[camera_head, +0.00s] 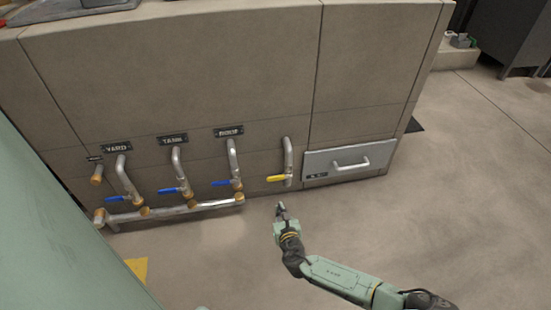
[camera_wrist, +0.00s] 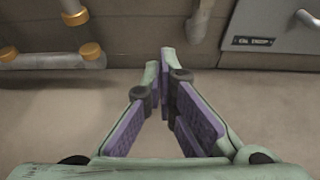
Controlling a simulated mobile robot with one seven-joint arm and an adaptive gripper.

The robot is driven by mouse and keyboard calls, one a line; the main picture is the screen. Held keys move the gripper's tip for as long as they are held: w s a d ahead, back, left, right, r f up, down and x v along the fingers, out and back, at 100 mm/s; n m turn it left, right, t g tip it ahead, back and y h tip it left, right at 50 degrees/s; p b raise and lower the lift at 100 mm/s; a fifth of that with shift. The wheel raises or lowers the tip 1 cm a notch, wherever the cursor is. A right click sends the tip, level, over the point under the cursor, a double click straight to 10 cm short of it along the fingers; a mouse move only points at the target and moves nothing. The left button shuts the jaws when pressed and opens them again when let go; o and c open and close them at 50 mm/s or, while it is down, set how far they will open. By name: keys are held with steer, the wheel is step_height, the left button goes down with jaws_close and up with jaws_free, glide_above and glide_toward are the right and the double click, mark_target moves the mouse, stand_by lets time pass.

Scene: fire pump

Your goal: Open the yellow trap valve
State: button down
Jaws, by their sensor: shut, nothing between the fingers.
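The yellow trap valve handle (camera_head: 278,178) points left, roughly horizontal, from the lower end of a short grey pipe (camera_head: 288,150) on the panel front. My gripper (camera_head: 281,208) is just below and in front of this handle, apart from it. In the wrist view my gripper (camera_wrist: 172,58) has its fingertips together with nothing between them. A grey pipe end (camera_wrist: 198,22) shows beyond the fingertips, slightly right, and seems to be the same pipe. The yellow handle cannot be made out in the wrist view.
Pipes with blue handles marked YARD, TANK and ROOF (camera_head: 230,184) stand to the left, joined to a low horizontal pipe (camera_head: 170,212). A metal drawer front (camera_head: 335,162) with a bar handle is at right. The floor (camera_head: 440,200) to the right is clear.

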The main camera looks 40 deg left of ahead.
mark_target(280, 177)
steer(key=b+x, duration=0.4)
steer(key=x, duration=0.6)
steer(key=shift+r+p, duration=0.85)
steer(key=shift+r, duration=1.15)
steer(key=shift+a, duration=0.15)
steer(key=shift+s+r, duration=0.1)
steer(key=shift+r, duration=0.05)
